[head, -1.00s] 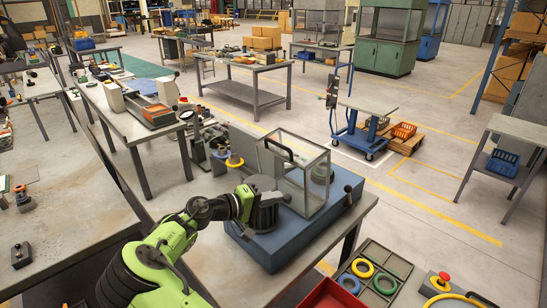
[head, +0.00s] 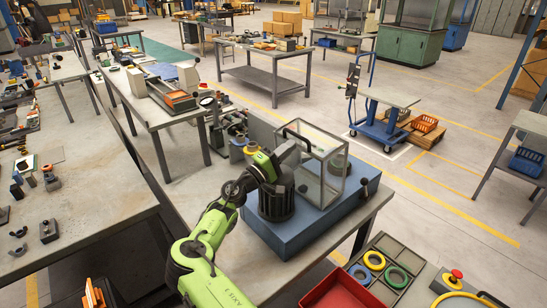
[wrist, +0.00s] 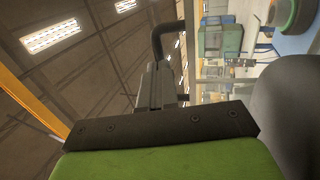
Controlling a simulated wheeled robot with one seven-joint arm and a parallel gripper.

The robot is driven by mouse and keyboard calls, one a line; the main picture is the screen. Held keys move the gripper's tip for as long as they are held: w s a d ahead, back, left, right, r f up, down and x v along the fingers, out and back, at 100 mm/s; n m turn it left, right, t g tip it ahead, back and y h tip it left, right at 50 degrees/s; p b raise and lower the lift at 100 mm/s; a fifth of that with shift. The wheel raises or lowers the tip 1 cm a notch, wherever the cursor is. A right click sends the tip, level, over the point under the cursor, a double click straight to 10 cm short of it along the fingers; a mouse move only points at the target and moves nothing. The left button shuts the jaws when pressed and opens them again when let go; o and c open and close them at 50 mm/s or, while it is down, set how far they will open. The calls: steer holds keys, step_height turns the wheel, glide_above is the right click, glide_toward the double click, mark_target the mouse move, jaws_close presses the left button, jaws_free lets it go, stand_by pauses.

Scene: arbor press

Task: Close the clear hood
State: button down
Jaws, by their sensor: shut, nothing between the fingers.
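The clear hood (head: 325,185) is a see-through box with dark edges on the right part of the blue base (head: 300,230). Its black arched handle (head: 302,133) is at the top left; a dark curved bar, apparently this handle (wrist: 163,38), shows beyond the fingers in the wrist view. A round grey-green part (head: 338,164) shows through the hood. A black cylinder (head: 276,206) stands outside it, on the left. My gripper (head: 290,148) is near the hood's upper left, close to the handle. Its fingers (wrist: 160,85) are shut and empty; whether they touch the handle is unclear.
The blue base sits on a grey bench. A parts tray with coloured rings (head: 374,260) and a red bin (head: 342,290) lie front right.

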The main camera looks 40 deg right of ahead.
steer(key=shift+x, duration=0.9)
steer(key=shift+r, duration=0.1)
